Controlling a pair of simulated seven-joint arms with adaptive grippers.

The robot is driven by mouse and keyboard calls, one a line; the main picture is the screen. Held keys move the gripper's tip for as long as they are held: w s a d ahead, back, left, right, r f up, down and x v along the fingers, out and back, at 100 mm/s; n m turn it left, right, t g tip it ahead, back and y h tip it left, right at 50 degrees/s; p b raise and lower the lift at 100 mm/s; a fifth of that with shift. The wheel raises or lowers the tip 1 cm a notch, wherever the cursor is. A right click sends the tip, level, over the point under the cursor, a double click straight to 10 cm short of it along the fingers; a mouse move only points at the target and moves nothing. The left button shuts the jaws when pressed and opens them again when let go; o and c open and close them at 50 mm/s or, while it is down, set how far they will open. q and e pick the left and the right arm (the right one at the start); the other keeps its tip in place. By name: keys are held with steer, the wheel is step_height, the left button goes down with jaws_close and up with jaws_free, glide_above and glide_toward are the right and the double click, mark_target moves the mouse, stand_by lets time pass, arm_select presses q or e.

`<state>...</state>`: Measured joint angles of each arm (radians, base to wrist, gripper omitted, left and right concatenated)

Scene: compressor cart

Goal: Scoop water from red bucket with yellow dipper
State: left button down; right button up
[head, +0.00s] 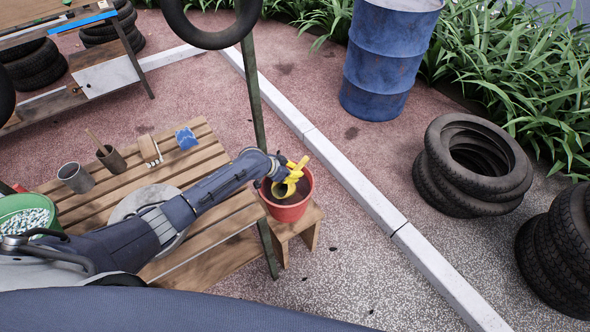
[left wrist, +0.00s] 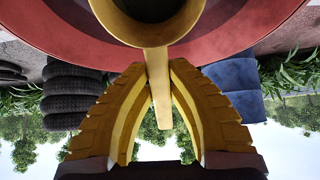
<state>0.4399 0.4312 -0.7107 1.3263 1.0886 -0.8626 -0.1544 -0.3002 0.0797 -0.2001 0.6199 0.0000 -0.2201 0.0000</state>
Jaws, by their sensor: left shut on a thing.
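My left gripper (head: 296,170), with yellow fingers, is at the bucket's mouth. It is shut on the dipper's handle (left wrist: 158,88). I cannot tell whether water is in the cup. My right gripper is not in view.
A green tub (head: 25,215) is at left. A green post (head: 254,95) rises behind the bucket. A blue drum (head: 388,60) and tyres (head: 470,165) stand farther right.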

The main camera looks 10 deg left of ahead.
mark_target(305, 159)
arm_select(q)
steer(key=shift+s+f, duration=0.1)
steer(key=shift+f, duration=0.3)
steer(key=shift+w+d+f+g+y, duration=0.95)
steer(key=shift+w+d+g+y, duration=0.6)
steer(key=shift+g+y, duration=1.35)
steer(key=shift+g, duration=0.2)
steer(key=shift+w+r, duration=0.15)
steer(key=shift+r, duration=2.8)
steer(key=shift+w+r, duration=0.1)
steer(key=shift+r, duration=2.8)
